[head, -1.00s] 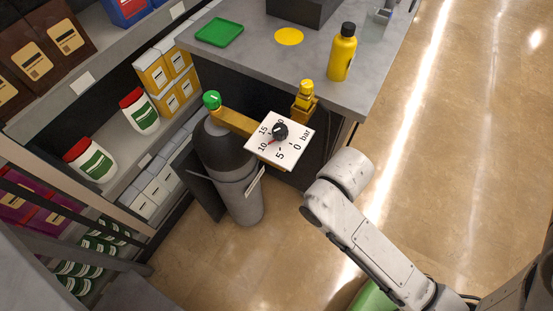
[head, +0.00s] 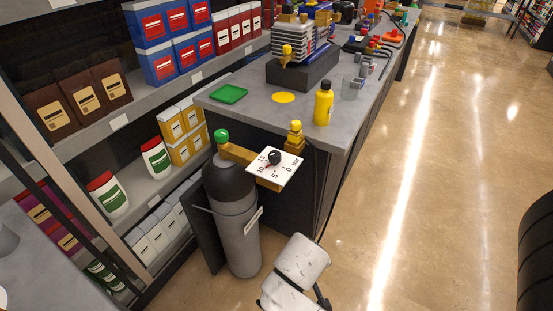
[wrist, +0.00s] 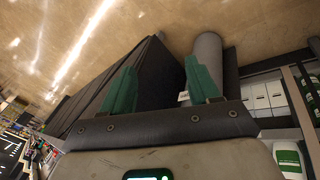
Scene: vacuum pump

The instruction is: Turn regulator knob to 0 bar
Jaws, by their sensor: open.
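The black regulator knob (head: 274,157) sits on a white square dial plate marked 15, 10, 5, 0 bar. A small red mark beside the knob points towards the 10 side. The plate is on a brass arm (head: 237,153) above a grey gas cylinder (head: 238,235), whose valve has a green cap (head: 222,136). My gripper (wrist: 161,88) shows only in the wrist view, its two green fingers spread and nothing between them. In that view the grey cylinder (wrist: 208,48) is beyond the right finger. The knob is not visible there. The head view shows my white arm link below the dial.
A grey counter (head: 250,109) with a yellow bottle (head: 323,105), a green tray (head: 229,94) and a yellow disc (head: 283,97) stands behind the dial. Stocked shelves line the left. The floor to the right (head: 430,200) is open.

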